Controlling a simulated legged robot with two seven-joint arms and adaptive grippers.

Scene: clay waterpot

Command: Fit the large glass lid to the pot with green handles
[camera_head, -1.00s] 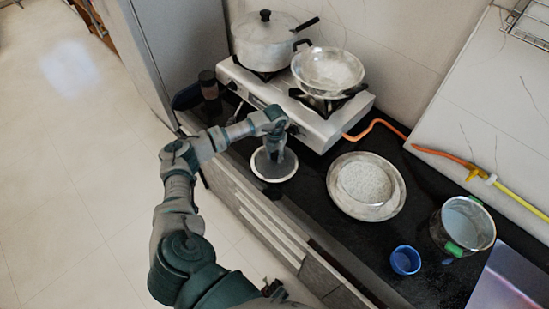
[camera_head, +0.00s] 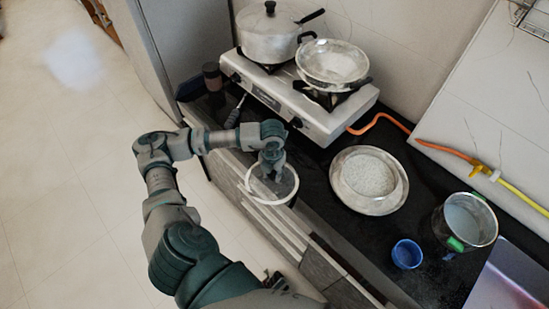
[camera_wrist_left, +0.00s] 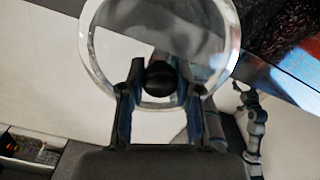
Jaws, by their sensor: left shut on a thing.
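The large glass lid (camera_head: 294,187) is a clear disc with a pale rim. My left gripper (camera_head: 271,166) is shut on its dark knob and holds it over the counter's front edge. In the left wrist view the lid (camera_wrist_left: 232,30) spreads beyond the fingers, and the gripper (camera_wrist_left: 159,90) has the dark knob between its two fingers. The pot with green handles (camera_head: 470,220) stands at the right of the counter, with its mouth open and a green handle on its near side. The lid is well to the left of the pot.
A blue cup (camera_head: 406,254) stands just left of the pot. A wide metal dish (camera_head: 340,196) lies mid-counter. The stove (camera_head: 300,108) bears a lidded pot (camera_head: 268,38) and a pan (camera_head: 332,62). An orange hose (camera_head: 392,122) runs along the wall.

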